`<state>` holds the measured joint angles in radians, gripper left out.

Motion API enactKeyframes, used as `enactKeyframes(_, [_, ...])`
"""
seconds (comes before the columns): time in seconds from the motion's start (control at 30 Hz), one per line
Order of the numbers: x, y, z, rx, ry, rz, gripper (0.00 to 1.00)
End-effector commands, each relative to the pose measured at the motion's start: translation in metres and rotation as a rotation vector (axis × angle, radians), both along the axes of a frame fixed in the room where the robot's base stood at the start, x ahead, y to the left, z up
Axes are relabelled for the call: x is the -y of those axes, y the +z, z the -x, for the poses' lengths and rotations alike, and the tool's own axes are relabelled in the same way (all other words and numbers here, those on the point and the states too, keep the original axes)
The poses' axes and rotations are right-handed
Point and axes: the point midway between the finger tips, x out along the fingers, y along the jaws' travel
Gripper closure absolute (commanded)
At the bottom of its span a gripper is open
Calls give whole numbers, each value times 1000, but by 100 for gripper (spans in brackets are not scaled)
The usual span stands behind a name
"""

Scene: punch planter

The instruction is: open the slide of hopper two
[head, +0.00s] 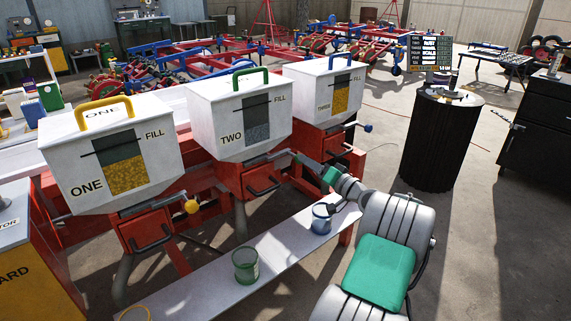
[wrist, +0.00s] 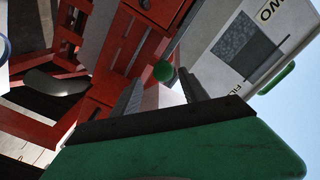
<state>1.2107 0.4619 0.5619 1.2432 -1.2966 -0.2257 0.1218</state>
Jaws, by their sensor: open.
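Hopper two (head: 222,116) is a white box with a green handle, a fill window and the word TWO, in the middle of the head view. It shows tilted at the upper right of the wrist view (wrist: 225,75). Its grey slide (head: 262,159) sticks out to the right under the box. The slide's green knob (wrist: 163,71) lies just beyond and between my fingertips in the wrist view. My gripper (head: 302,160) is open beside hopper two's slide end; its fingers also show in the wrist view (wrist: 163,88). The fingers partly hide the slide end in the head view.
Hopper one (head: 60,155) with a yellow knob (head: 191,206) is left; hopper three (head: 300,85) with a blue knob (head: 368,127) is right. A green cup (head: 246,265) and a blue cup (head: 321,218) stand on the white board (head: 205,285) below.

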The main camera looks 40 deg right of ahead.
Motion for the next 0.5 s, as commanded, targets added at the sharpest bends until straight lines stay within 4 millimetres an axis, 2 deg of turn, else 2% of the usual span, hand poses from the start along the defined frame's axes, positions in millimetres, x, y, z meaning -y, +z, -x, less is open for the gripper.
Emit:
enactKeyframes(0.3, [-17, -1, -65, 0, 30, 4, 48])
enactKeyframes(0.5, [-16, 0, -85, -2, 25, 2, 48])
